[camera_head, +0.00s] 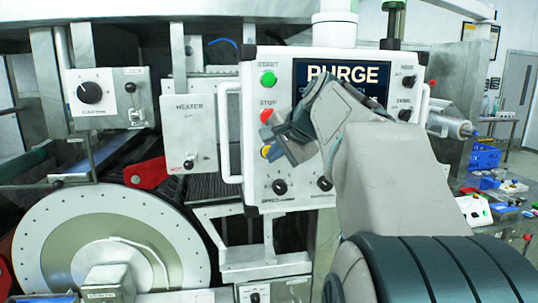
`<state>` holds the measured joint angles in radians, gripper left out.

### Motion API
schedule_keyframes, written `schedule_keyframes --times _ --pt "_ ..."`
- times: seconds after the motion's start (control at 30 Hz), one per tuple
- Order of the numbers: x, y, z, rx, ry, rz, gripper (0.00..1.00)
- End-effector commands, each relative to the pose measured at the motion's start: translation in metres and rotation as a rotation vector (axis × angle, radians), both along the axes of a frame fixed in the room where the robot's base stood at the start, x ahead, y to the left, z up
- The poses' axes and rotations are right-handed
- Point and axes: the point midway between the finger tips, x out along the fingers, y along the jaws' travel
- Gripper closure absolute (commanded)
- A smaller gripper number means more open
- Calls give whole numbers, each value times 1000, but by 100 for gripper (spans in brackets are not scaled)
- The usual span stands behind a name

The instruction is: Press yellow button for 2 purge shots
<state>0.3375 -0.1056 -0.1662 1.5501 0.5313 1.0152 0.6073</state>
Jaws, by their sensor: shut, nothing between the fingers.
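The yellow button (265,152) is the lowest of three buttons down the left side of the white control panel (250,185). Only part of it shows, at the left edge of my gripper. My gripper (273,152) is shut and empty, with its tips at the yellow button. I cannot tell whether they touch or press it. The panel's screen (345,73) reads "PURGE" in large letters. A smaller line below is mostly hidden by my gripper and arm.
Above the yellow button are a red stop button (266,115) and a green button (268,79). A white handle (224,130) stands out from the panel's left edge. Black knobs (279,186) sit below. A large perforated drum disc (110,245) is at lower left.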

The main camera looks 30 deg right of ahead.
Motion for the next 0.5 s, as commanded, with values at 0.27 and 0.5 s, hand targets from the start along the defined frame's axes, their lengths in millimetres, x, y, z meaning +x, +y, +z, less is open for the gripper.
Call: schedule_keyframes --times 0.27,0.5 --pt "-1 0 0 0 0 0 100" --pt "-18 5 -1 -1 -2 0 100"
